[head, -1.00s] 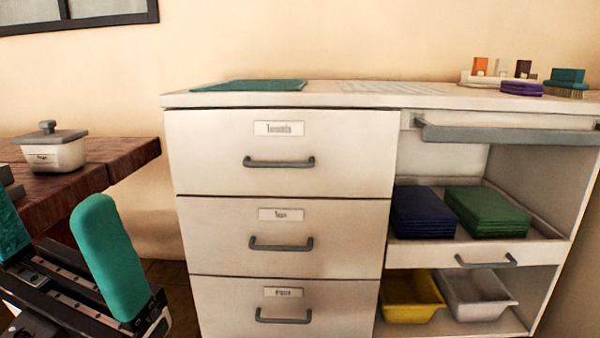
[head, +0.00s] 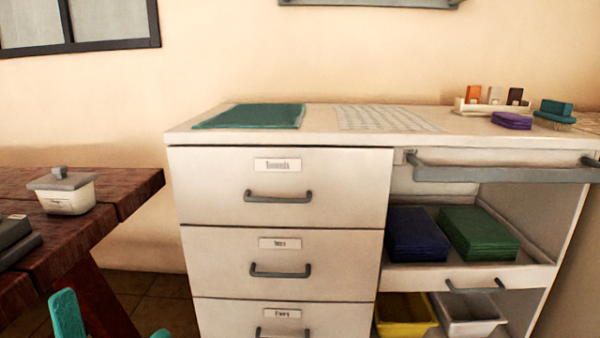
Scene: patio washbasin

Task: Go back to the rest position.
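My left gripper (head: 112,326) shows only as two teal fingertips at the bottom left edge of the head view, below the dark wooden table. The fingertips stand well apart with nothing visible between them; the rest of the gripper is cut off by the frame. My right gripper is not in view.
A white cabinet (head: 281,213) with three shut drawers fills the middle. Its top holds a green cloth (head: 252,116), a purple sponge (head: 512,121) and a teal brush (head: 554,112). A lidded pot (head: 66,196) stands on the wooden table (head: 120,183) at left. Floor shows between them.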

